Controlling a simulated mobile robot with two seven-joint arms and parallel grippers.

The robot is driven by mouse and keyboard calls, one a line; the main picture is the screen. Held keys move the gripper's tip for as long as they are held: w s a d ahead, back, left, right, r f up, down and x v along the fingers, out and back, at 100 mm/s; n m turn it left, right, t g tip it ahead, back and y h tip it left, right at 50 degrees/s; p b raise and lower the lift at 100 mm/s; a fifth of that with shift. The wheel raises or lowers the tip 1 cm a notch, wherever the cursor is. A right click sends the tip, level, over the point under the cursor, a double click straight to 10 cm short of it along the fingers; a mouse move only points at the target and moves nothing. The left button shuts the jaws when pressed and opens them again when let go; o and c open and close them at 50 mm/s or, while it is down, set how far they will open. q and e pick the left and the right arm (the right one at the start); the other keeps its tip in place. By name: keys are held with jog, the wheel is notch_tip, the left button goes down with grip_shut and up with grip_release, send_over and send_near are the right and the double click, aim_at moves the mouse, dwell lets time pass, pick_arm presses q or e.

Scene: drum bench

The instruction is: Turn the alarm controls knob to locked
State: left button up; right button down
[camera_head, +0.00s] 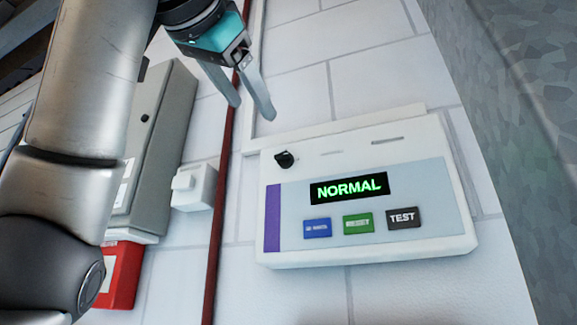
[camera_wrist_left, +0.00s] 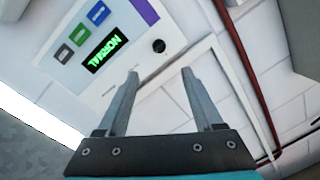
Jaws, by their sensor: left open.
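The alarm panel (camera_head: 455,180) is a white box on the tiled wall, with a green NORMAL display (camera_head: 349,188) and blue, green and black buttons below it. Its small black knob (camera_head: 285,159) sits at the panel's upper left; which way it points is hard to tell. My left gripper (camera_head: 253,112) is open and empty, up and left of the knob and apart from it. In the left wrist view the knob (camera_wrist_left: 159,46) shows beyond the gap between the open fingers (camera_wrist_left: 160,76). My right gripper is in neither view.
A dark red pipe (camera_head: 219,210) runs down the wall left of the panel. Beyond it are a small white box (camera_head: 194,187), a grey cabinet (camera_head: 160,145) and a red box (camera_head: 121,275). A grey rough wall (camera_head: 530,110) stands at the right.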

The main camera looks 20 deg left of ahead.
aim_at(283, 154)
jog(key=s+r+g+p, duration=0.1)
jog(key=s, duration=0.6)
pick_arm(q)
jog(key=w+p, duration=0.1)
jog(key=w, duration=0.3)
jog(key=w+a+p, duration=0.1)
jog(key=w+p, duration=0.1)
jog(key=w, duration=0.2)
jog(key=w+p, duration=0.1)
jog(key=w, duration=0.4)
jog(key=shift+a+r, duration=0.1)
jog(key=shift+a, duration=0.3)
jog(key=shift+w+p, duration=0.4)
jog(key=shift+w, duration=0.45)
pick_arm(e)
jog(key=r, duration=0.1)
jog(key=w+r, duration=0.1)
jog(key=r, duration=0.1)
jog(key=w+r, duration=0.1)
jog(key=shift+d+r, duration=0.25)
pick_arm(q)
grip_shut()
